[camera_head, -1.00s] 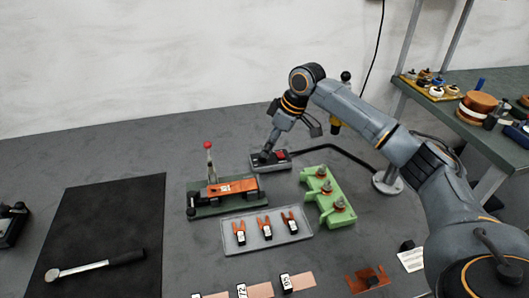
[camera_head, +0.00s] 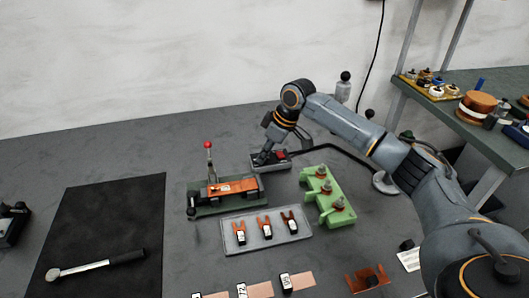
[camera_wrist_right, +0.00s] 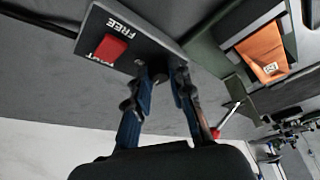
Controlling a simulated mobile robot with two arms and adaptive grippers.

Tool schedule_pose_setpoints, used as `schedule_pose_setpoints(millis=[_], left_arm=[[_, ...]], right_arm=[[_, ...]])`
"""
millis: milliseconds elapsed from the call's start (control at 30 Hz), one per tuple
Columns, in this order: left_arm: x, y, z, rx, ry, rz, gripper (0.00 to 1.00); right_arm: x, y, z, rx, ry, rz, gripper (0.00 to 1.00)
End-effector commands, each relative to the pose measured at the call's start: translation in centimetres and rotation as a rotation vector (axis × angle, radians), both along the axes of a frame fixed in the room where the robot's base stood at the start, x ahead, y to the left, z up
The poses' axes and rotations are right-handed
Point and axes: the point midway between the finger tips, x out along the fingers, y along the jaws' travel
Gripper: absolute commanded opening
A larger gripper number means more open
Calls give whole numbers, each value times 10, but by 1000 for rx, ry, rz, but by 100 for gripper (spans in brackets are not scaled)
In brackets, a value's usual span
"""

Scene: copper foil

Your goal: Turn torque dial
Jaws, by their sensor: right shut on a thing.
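A small grey control box (camera_head: 284,166) stands at the back middle of the bench, with a red button (camera_head: 281,155) on its right part. In the right wrist view the box (camera_wrist_right: 150,38) appears inverted, with the word FREE and the red button (camera_wrist_right: 108,49). A dark round dial (camera_wrist_right: 157,70) is on it. My right gripper (camera_head: 262,158) reaches down to the box's left part. In the wrist view its blue fingers (camera_wrist_right: 161,78) are shut on the dial, which they partly hide. The dial's markings cannot be read. My left gripper is out of view.
A green base with a copper bar and red-knobbed lever (camera_head: 208,146) stands close at left. A green holder (camera_head: 328,208) is at right, a tray of copper forks (camera_head: 300,233) in front. A torque wrench (camera_head: 95,265) lies on a black mat (camera_head: 110,215).

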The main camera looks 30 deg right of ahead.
Motion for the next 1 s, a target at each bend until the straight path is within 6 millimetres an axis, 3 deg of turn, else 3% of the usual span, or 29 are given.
schedule_pose_setpoints(millis=[367, 700, 1000], left_arm=[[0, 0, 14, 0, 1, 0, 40], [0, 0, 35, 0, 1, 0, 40], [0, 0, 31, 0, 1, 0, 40]], right_arm=[[0, 0, 2, 2, 3, 87, 0], [3, 0, 2, 5, 2, 363, 0], [5, -1, -1, 5, 1, 645, 0]])
